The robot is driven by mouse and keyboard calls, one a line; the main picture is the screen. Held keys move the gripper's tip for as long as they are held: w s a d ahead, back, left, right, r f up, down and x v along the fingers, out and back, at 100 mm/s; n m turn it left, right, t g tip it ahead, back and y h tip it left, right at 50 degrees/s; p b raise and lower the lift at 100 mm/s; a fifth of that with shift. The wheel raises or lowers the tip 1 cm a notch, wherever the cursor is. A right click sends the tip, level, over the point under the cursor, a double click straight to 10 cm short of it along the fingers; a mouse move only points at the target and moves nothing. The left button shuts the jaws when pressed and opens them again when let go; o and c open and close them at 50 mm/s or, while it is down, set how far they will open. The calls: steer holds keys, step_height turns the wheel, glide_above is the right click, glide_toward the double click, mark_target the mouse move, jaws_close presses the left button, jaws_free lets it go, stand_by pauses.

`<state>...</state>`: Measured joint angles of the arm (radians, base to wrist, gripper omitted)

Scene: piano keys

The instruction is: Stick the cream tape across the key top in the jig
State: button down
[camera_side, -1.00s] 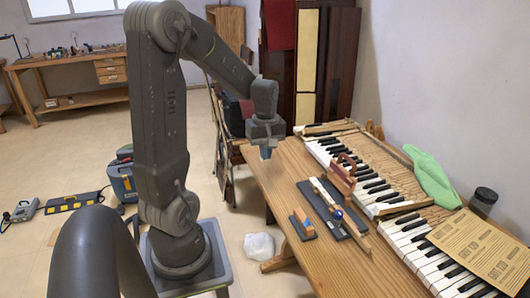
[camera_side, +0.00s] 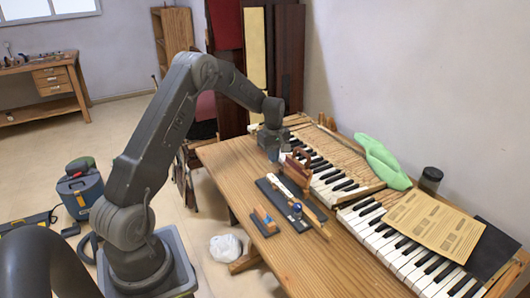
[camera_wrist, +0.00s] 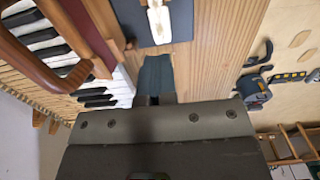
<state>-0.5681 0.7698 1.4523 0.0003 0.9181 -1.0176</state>
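In the wrist view, the plate (camera_wrist: 182,22) and pale key (camera_wrist: 158,22) show at the top edge. I cannot pick out the cream tape. A small wooden block with blue on it (camera_side: 263,217) stands on a smaller dark plate left of the jig. My gripper (camera_side: 271,152) points down above the table, behind the jig. Its blue-grey fingers (camera_wrist: 156,75) look close together; whether they are open is unclear.
A wooden tool with a red-brown arched handle (camera_side: 299,166) stands right beside the jig, close to my gripper. The piano keyboard (camera_side: 372,228) runs along the right, with a green cloth (camera_side: 382,160), a printed sheet (camera_side: 433,222) and a dark jar (camera_side: 431,178). The front left tabletop is clear.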

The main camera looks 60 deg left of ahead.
mark_target(273, 177)
steer(key=shift+f, duration=2.6)
steer(key=shift+f, duration=0.95)
stand_by(2.5)
steer(key=c, duration=1.3)
jaws_free()
steer(key=shift+c, duration=0.2)
steer(key=shift+r, duration=3.05)
